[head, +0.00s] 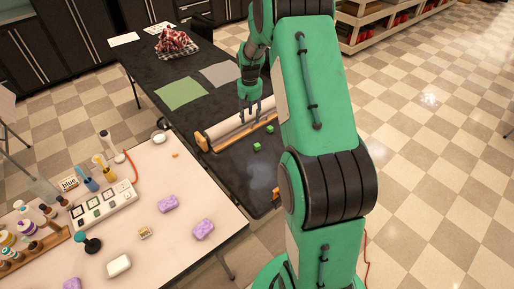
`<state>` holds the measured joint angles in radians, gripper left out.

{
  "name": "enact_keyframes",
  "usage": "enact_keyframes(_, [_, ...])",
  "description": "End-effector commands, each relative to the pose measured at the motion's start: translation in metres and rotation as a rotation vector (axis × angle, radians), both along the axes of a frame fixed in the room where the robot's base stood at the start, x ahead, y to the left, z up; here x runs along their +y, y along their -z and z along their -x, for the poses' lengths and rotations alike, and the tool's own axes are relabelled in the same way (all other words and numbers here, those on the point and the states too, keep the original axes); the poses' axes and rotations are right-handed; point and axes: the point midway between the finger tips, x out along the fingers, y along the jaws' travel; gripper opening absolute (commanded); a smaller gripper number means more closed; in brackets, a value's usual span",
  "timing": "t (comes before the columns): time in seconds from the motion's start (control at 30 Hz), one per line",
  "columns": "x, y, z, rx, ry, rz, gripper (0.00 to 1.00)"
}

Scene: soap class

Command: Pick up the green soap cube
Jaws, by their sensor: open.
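The pale roll with wooden ends (226,133) lies behind the cubes. Green (181,93) and grey sheets are farther back. Black tabletop in front of the cubes is mostly clear.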

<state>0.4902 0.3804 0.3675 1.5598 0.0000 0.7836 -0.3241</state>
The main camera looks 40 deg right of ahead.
Motion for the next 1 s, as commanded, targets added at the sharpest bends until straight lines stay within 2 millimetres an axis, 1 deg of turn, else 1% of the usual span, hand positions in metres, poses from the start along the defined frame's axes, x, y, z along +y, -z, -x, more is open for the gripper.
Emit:
enact_keyframes(0.03, [-0.011, 0.019, 0.000, 0.012, 0.006, -0.006, 0.45])
enact_keyframes(0.1, [-0.023, 0.038, -0.001, 0.022, 0.012, -0.011, 0.45])
enact_keyframes(0.2, [-0.035, 0.060, 0.000, 0.034, 0.015, -0.018, 0.45])
enact_keyframes(0.3, [-0.044, 0.074, 0.001, 0.041, 0.018, -0.022, 0.45])
enact_keyframes(0.43, [-0.048, 0.081, 0.000, 0.044, 0.019, -0.024, 0.45])
enact_keyframes(0.83, [-0.048, 0.083, 0.001, 0.044, 0.019, -0.025, 0.45])
enact_keyframes(1.0, [-0.047, 0.096, 0.001, 0.045, 0.019, -0.025, 0.45])
